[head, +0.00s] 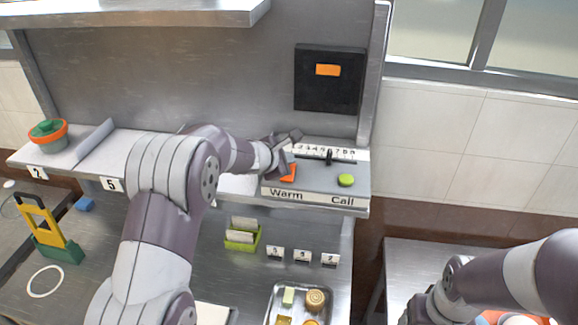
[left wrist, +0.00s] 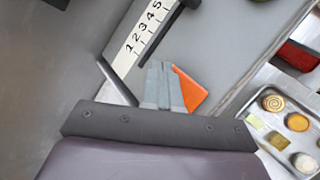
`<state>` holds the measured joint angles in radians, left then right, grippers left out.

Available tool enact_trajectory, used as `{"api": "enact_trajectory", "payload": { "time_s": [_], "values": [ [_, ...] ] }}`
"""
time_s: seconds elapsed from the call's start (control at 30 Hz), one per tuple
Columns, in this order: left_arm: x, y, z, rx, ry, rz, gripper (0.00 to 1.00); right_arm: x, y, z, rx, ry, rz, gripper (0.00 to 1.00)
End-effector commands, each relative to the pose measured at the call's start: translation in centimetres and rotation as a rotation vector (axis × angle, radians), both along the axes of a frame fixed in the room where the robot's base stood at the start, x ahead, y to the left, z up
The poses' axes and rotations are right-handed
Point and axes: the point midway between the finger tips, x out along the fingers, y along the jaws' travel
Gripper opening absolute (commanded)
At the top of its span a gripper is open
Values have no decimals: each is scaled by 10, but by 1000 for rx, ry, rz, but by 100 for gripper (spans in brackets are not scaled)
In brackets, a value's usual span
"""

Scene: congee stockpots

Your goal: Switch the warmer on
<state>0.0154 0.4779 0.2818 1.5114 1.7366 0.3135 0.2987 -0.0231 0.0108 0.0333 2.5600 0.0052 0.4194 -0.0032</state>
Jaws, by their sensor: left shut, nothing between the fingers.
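The orange Warm switch (head: 288,173) is at the left of the grey control panel (head: 318,176), above the word "Warm". My left gripper (head: 289,158) is shut and empty at this switch, covering part of it. In the left wrist view, the closed fingertips (left wrist: 163,72) overlap the left side of the orange switch (left wrist: 191,90); I cannot tell whether they touch it. A black box with an orange lit window (head: 328,69) is on the wall above. My right arm enters at the lower right; its fingers cannot be made out.
A green Call button (head: 346,180) is on the panel's right side. A black slider (head: 329,156) stands by a numbered scale behind. Below are a green card holder (head: 241,235) and a metal food tray (head: 341,298).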

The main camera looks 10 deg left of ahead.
Motion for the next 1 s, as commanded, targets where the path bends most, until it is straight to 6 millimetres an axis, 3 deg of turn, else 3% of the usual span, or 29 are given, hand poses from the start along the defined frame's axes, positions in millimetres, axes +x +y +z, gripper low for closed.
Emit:
{"api": "enact_trajectory", "payload": {
  "time_s": [0.57, 1.0],
  "values": [
    [1, 0, -8, 1, 1, 0, 0, 0, 0, -8, 0, 0, 0, 72],
    [0, 0, -1, -1, 0, 1, 0, 0, 0, -2, 0, 0, 0, 72]
  ]
}}
